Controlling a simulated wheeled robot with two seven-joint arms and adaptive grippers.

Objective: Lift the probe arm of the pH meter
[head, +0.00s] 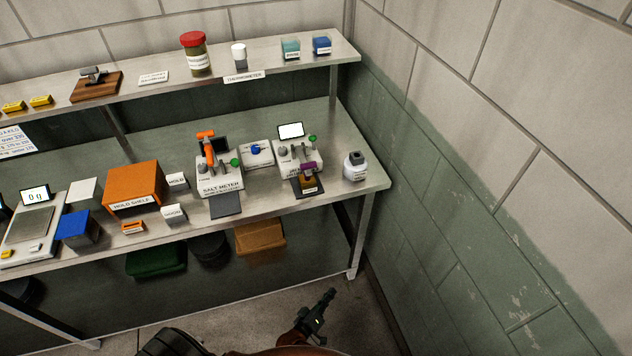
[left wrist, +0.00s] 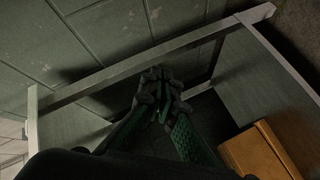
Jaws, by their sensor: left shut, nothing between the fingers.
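A grey-white meter (head: 284,160) with a lit screen and a green knob stands near the right end of the bench; I take it for the pH meter, but its label is too small to read. My left gripper (head: 325,298) is shut and empty, low in front of the bench and well apart from both meters. Its closed fingers also show in the left wrist view (left wrist: 162,100). My right gripper is not in view.
A white bottle (head: 355,166) stands by the bench's right end. Under the bench is a brown box (head: 260,237), also in the left wrist view (left wrist: 262,150). A green wall (head: 440,200) closes the right side.

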